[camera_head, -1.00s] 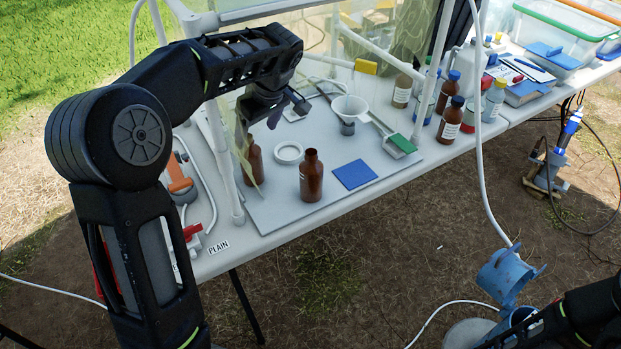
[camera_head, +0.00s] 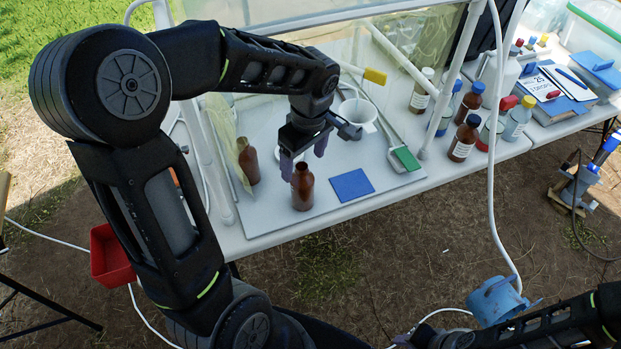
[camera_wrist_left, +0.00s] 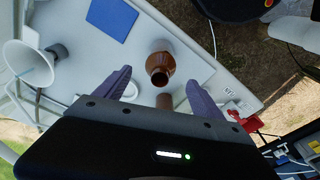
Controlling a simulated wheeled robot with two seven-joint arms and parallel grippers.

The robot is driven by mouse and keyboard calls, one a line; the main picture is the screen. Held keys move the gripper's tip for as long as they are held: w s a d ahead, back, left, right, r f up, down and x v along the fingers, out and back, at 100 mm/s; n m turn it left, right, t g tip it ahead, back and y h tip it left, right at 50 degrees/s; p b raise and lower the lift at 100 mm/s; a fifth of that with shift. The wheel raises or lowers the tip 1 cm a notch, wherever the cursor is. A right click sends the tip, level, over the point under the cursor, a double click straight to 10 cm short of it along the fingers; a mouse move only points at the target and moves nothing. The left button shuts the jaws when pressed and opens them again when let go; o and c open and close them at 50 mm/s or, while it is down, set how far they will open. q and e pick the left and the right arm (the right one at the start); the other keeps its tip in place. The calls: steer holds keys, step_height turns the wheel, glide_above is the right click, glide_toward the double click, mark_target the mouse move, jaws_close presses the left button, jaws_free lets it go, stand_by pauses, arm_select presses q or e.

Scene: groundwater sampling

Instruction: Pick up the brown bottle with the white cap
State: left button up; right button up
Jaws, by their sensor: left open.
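An open-necked brown bottle (camera_head: 302,188) stands upright on the grey board, with no cap on it. My left gripper (camera_head: 303,156) is open just above and behind its neck. In the left wrist view, this bottle (camera_wrist_left: 160,66) lies just beyond and between the open fingertips (camera_wrist_left: 158,82). A second brown bottle (camera_head: 248,162) stands to the left, partly behind a clear sheet. A brown bottle with a whitish cap and white label (camera_head: 421,92) stands further back to the right, apart from the gripper. My right arm enters at lower right; its gripper is out of view.
A blue square (camera_head: 351,185) lies right of the open bottle. A funnel (camera_head: 358,114) and a green-ended brush (camera_head: 406,159) are behind it. White frame posts (camera_head: 447,75) and a hanging hose (camera_head: 493,190) flank the space.

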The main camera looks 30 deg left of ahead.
mark_target(301, 179)
arm_select(q)
steer(key=shift+w+a+f, duration=0.1)
steer(key=shift+a+f, duration=0.05)
steer(key=shift+f, duration=1.2)
steer(key=f, duration=0.1)
steer(key=f+p, duration=0.1)
steer(key=f, duration=0.3)
steer(key=shift+a+f+p, duration=0.1)
steer(key=shift+a+p, duration=0.25)
steer(key=shift+a, duration=0.05)
steer(key=shift+c, duration=0.5)
jaws_close()
